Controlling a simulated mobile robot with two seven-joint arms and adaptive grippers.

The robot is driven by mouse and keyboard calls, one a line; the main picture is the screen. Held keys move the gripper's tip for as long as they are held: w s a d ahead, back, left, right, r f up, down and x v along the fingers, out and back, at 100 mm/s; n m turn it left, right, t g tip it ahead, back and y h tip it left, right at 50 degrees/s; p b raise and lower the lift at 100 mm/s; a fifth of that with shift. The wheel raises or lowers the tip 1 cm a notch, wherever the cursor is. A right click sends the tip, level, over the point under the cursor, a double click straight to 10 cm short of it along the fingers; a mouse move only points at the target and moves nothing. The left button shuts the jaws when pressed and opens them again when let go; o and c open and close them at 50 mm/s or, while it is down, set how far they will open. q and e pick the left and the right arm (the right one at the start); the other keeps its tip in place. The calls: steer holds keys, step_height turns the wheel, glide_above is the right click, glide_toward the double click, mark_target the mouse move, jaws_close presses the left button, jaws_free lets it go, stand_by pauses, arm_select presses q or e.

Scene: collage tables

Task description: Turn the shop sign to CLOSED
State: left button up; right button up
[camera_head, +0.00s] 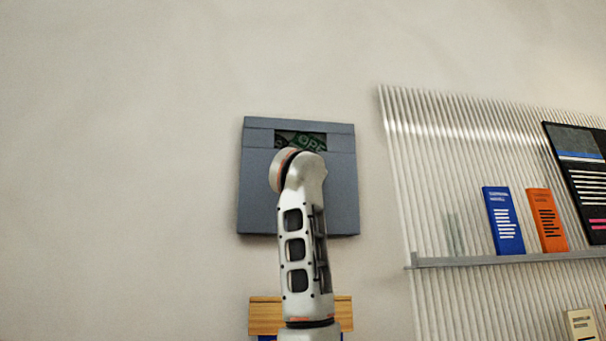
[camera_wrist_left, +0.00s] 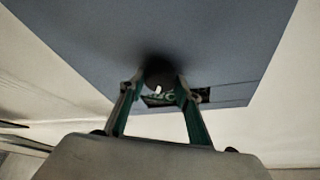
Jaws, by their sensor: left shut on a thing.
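The shop sign (camera_head: 258,200) is a blue-grey square panel on the wall. Its dark window (camera_head: 285,138) near the top shows green lettering, tilted, that reads "OPE" as far as it is uncovered. My arm hides the panel's middle and part of the window. In the left wrist view the panel (camera_wrist_left: 150,30) carries a dark round knob (camera_wrist_left: 158,70) with a small white mark. My left gripper (camera_wrist_left: 160,82) is shut on this knob, one finger on each side. The window (camera_wrist_left: 172,98) also shows there, partly behind the fingers. My right gripper is not in view.
A ribbed pale panel (camera_head: 400,170) with a grey shelf (camera_head: 450,262) is on the right. A blue booklet (camera_head: 503,220) and an orange booklet (camera_head: 546,220) stand there, beside a black board (camera_head: 580,180). A wooden piece (camera_head: 264,314) is below the sign. The wall at left is bare.

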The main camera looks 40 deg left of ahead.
arm_select(q)
steer(key=m+h, duration=0.1)
steer(key=m, duration=0.3)
steer(key=m+h, duration=0.2)
steer(key=m, duration=0.3)
steer(key=m+g+h, duration=0.1)
steer(key=m+h, duration=0.1)
steer(key=m, duration=0.2)
steer(key=shift+m, duration=0.4)
steer(key=o, duration=1.1)
steer(key=shift+c, duration=0.2)
steer(key=shift+s, duration=0.1)
